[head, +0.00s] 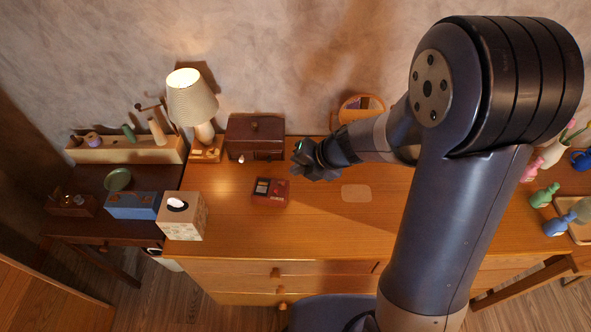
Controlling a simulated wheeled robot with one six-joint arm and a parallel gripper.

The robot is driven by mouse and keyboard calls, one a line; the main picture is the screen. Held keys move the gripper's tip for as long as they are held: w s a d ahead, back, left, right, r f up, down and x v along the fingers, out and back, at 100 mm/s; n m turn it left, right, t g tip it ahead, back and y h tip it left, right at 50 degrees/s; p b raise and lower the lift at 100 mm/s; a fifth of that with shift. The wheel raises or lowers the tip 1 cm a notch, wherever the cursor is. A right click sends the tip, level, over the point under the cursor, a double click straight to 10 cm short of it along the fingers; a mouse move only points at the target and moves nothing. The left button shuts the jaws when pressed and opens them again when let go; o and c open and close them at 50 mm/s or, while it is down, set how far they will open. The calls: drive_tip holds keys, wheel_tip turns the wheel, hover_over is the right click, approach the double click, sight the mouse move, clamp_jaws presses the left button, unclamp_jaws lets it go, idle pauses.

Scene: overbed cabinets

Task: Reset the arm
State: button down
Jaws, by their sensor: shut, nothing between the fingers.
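My arm rises from the lower right of the head view, bends at a large joint at the top right and reaches left over the wooden desk (235,235). My gripper (297,163) is at its left end, dark, with a small green light. It is shut and holds nothing that I can see. It hangs above the desk, right of the dark wooden box and above and right of the small red box. The fingertips are small and partly dark in this view.
A lamp (193,100), a dark wooden box (256,138), a small red box (270,192) and a tissue box (182,217) stand on the left. A round mirror (361,106) stands behind my forearm. Green and blue bottles (556,225) stand at right. The desk's front middle is clear.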

drive_tip(key=shift+f, duration=0.1)
idle(0.3)
drive_tip(key=b+x, duration=0.1)
drive_tip(key=x, duration=0.3)
drive_tip(key=d+f+b+x, duration=0.1)
drive_tip(key=x, duration=0.3)
drive_tip(key=d+b+x, duration=0.1)
drive_tip(key=x, duration=0.3)
drive_tip(key=shift+s+a+f, duration=0.1)
drive_tip(key=shift+s+f, duration=0.05)
drive_tip(key=shift+f, duration=0.1)
drive_tip(key=shift+d+f+b, duration=0.2)
drive_tip(key=shift+d+b, duration=0.1)
drive_tip(key=shift+b, duration=0.65)
drive_tip(key=shift+f+y+b, duration=0.1)
drive_tip(key=shift+y+b, duration=0.2)
drive_tip(key=shift+b, duration=0.55)
drive_tip(key=d+y+b, duration=0.1)
drive_tip(key=b, duration=0.3)
drive_tip(key=d+f+y+b, duration=0.1)
drive_tip(key=b, duration=0.4)
drive_tip(key=d+f+y+b, duration=0.1)
drive_tip(key=b, duration=0.3)
drive_tip(key=shift+s+d+f+t, duration=0.1)
drive_tip(key=shift+s+d+t, duration=0.05)
drive_tip(key=shift+d+t, duration=0.15)
drive_tip(key=shift+s+d+b, duration=0.1)
drive_tip(key=shift+b, duration=0.35)
